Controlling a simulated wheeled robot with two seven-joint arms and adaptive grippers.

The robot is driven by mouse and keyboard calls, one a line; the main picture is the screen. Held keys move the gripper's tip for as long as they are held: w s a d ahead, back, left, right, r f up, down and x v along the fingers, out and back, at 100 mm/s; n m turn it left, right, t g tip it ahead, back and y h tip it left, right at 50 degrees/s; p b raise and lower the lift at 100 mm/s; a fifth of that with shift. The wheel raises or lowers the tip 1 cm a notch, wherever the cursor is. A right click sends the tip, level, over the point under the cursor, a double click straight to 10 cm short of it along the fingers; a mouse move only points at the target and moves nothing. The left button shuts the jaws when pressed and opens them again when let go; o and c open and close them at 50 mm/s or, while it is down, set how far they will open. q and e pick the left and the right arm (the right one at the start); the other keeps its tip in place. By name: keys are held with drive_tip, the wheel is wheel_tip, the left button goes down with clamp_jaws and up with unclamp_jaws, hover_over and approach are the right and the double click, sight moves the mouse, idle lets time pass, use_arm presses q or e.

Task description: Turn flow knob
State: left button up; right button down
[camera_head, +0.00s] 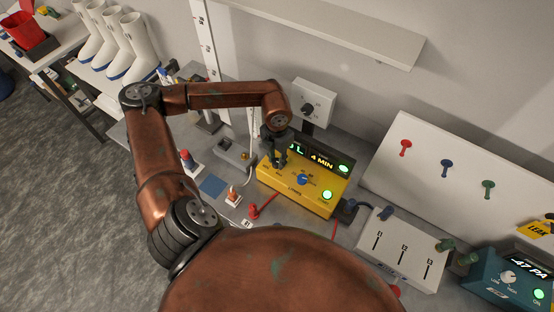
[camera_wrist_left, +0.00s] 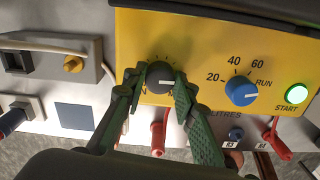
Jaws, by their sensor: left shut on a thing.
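A yellow pump box (camera_head: 315,195) with a lit display reading "4 MIN" sits on the bench. In the left wrist view its face (camera_wrist_left: 205,40) carries a dark grey knob (camera_wrist_left: 160,74) with a pale pointer mark pointing right. My left gripper (camera_wrist_left: 152,88) has its green-tinted fingers on both sides of this dark knob and is shut on it. In the head view the gripper (camera_head: 274,152) covers the box's left end and hides this knob. The lettering under the knob is mostly hidden by the fingers. My right gripper is not in view.
A blue knob (camera_wrist_left: 241,91) marked 20, 40, 60 and a lit green START button (camera_wrist_left: 297,94) are to the right on the same face. A grey switch box (camera_head: 400,238) stands right of the yellow box. Red plugs (camera_wrist_left: 159,138) are close below the fingers.

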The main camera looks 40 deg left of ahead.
sight(277, 161)
use_arm(q)
drive_tip(key=o, duration=1.2)
drive_tip(key=shift+c, duration=0.2)
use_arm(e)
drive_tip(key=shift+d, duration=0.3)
use_arm(q)
wheel_tip(277, 161, up, 12)
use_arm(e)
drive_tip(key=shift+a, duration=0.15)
